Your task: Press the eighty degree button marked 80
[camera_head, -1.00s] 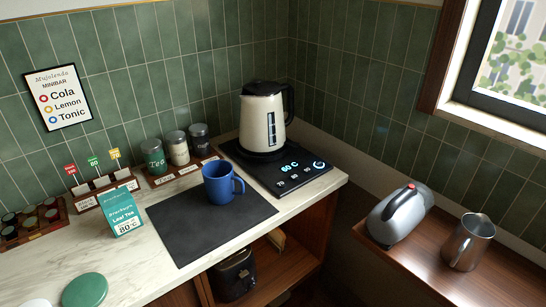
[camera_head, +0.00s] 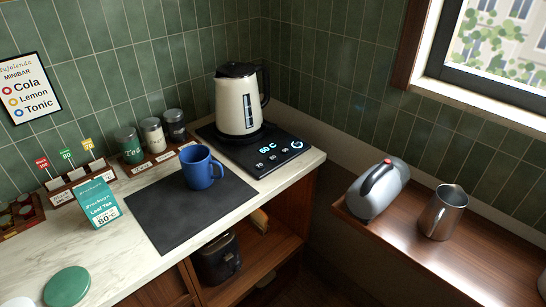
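A cream electric kettle (camera_head: 238,103) with a black lid and handle stands on a black base (camera_head: 293,152) at the back of the counter. The base's front panel has a lit display (camera_head: 267,148) reading 60 °C. A row of small buttons (camera_head: 272,157) lies beside it, and a round power symbol (camera_head: 297,145) glows at the right. The button numbers are too small to read surely. A teal tea box (camera_head: 99,205) marked "Leaf Tea" and 80 °C stands at the left. Neither of my grippers is in view.
A blue mug (camera_head: 201,168) stands on a dark mat (camera_head: 160,222) in front of the base. Canisters (camera_head: 152,136) stand left of the kettle. A grey appliance (camera_head: 376,188) and a steel jug (camera_head: 443,212) are on the wooden shelf at right.

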